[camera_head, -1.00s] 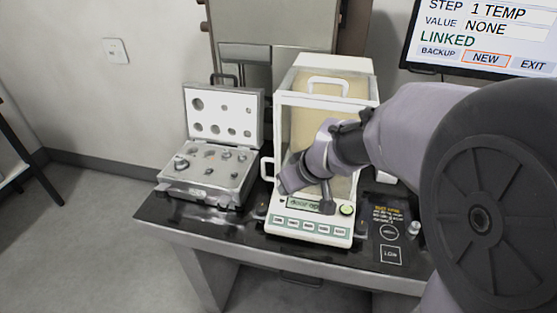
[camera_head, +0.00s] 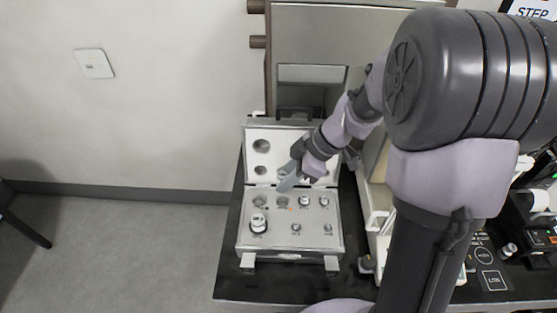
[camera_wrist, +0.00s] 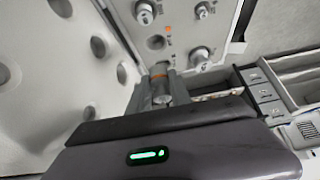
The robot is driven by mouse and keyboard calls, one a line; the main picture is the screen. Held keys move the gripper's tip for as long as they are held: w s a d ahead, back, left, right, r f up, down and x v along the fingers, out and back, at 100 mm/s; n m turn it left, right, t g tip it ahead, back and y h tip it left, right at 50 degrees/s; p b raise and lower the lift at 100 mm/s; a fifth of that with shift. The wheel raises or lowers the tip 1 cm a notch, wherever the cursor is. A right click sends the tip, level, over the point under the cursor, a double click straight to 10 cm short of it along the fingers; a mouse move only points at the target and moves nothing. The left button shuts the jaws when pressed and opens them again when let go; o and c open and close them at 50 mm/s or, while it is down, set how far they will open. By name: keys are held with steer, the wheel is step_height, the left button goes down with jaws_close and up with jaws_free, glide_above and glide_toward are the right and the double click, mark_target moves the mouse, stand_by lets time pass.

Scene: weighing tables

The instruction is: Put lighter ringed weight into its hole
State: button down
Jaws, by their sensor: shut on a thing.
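The open silver weight case (camera_head: 246,240) stands on the dark table with its lid up at the back. My gripper (camera_head: 287,182) is over the rear part of its tray, near the lid. In the wrist view, my gripper (camera_wrist: 165,88) is shut on a grey metal weight (camera_wrist: 161,97) with an orange band by it, which looks like its ring. My fingers hide part of this weight. An empty hole (camera_head: 282,201) shows under the gripper, with an orange mark beside it. This may be the hole (camera_wrist: 156,42) in the wrist view.
A large weight (camera_head: 258,222) stands at the tray's left, and smaller weights (camera_head: 305,200) stand at its right. Another empty hole (camera_head: 259,200) is at the rear left. The balance is right of the case, partly behind my arm. The lid rises close to my gripper.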

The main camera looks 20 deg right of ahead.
steer(key=shift+w+r, duration=0.1)
steer(key=shift+r, duration=0.05)
steer(key=shift+s+d+f+b, duration=0.1)
steer(key=shift+s+f+b, duration=0.15)
steer(key=shift+f+b, duration=1.25)
steer(key=shift+f, duration=1.15)
steer(key=shift+b, duration=0.75)
steer(key=shift+f+b, duration=0.4)
steer(key=shift+b, duration=0.1)
steer(key=shift+f, duration=0.15)
